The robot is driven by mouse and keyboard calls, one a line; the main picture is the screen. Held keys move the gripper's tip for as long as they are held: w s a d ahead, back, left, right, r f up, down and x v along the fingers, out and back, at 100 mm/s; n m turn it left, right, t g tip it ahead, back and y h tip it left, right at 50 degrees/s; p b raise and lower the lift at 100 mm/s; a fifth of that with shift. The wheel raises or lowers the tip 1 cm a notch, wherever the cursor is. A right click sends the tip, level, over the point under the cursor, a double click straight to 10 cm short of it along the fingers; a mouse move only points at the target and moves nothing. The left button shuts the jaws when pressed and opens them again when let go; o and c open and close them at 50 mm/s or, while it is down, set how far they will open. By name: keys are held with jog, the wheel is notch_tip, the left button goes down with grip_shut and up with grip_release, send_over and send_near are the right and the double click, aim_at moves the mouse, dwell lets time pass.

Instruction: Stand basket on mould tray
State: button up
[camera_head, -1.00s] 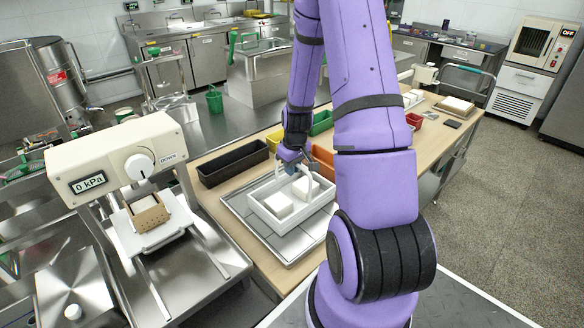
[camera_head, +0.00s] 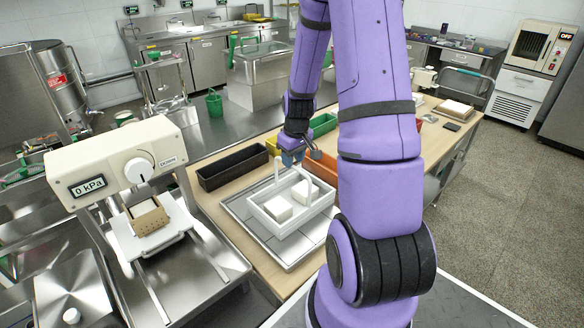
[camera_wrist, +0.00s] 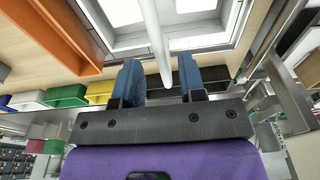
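The white basket (camera_head: 284,233), holding white blocks, stands upright on the grey mould tray (camera_head: 290,253) in the head view. Its white handle (camera_head: 277,172) stands up above the rim. In the wrist view the basket (camera_wrist: 127,46) fills the top, and the handle (camera_wrist: 155,35) runs down to the gap between my fingers. My gripper (camera_wrist: 160,78) is open, with blue fingertips apart and neither visibly touching the handle. In the head view my gripper (camera_head: 293,158) is just above and right of the handle top. My arm hides part of the scene to the right.
A black bin (camera_head: 232,167) lies left of the tray, and an orange bin (camera_head: 322,166) right behind it. Yellow and green bins (camera_head: 322,125) stand further back. A press with a 0 kPa display (camera_head: 88,186) holds a brown mould (camera_head: 148,215) at the left.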

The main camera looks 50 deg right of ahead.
jog(key=r, duration=0.6)
jog(key=shift+s, duration=0.35)
jog(key=s+a+r+t, duration=0.1)
jog(key=s+a+r, duration=0.4)
jog(key=a+r, duration=0.45)
jog(key=s+a+r+t, duration=0.2)
jog(key=s+a+r, duration=0.2)
jog(key=a+r, duration=0.6)
jog(key=s+a+r, duration=0.3)
jog(key=s+r, duration=0.1)
jog(key=s, duration=0.5)
jog(key=shift+a+r+n+t, duration=0.3)
jog(key=shift+t, duration=0.1)
jog(key=shift+w, duration=0.1)
jog(key=shift+c, duration=0.2)
